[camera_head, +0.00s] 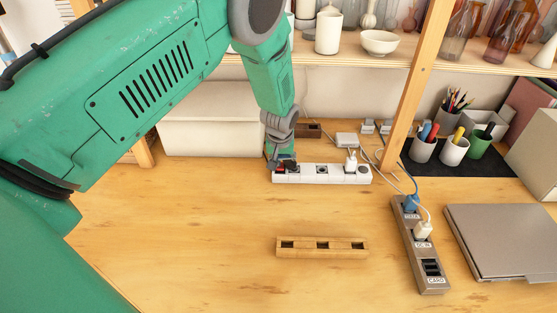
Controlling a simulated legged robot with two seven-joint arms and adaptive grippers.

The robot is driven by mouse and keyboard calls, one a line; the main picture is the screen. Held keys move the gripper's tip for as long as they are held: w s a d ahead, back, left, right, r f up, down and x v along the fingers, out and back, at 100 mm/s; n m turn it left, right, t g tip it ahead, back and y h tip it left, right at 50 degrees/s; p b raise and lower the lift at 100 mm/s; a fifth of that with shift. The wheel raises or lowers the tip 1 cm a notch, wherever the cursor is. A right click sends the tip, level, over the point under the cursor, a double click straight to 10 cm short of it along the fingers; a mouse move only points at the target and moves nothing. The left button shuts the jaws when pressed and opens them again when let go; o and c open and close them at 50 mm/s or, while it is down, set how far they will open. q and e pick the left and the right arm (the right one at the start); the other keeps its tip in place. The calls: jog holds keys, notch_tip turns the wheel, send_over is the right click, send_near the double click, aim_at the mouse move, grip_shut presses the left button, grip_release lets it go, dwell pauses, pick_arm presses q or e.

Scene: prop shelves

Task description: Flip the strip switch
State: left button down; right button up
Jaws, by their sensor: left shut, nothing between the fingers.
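A white power strip (308,174) lies on the wooden table near the back, in the middle of the head view. A small red switch (280,171) shows at the strip's left end. My left gripper (279,164) reaches down to that left end with its fingers shut and empty. It partly hides the switch, and I cannot tell whether the fingertips touch it. My right gripper is not in view.
A wooden block with slots (322,247) lies in front of the strip. A grey socket strip (419,245) with blue and white plugs and a closed laptop (503,241) lie to the right. A shelf post (412,90) and a white bin (212,122) stand behind. The front table is clear.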

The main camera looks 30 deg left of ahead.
aim_at(278, 170)
pick_arm(q)
jog(key=v, duration=0.7)
jog(key=shift+a, duration=0.35)
jog(key=shift+s+a+r, duration=0.1)
jog(key=shift+a+r, duration=0.1)
jog(key=shift+d, duration=0.1)
jog(key=shift+d+r, duration=0.2)
jog(key=shift+d, duration=0.2)
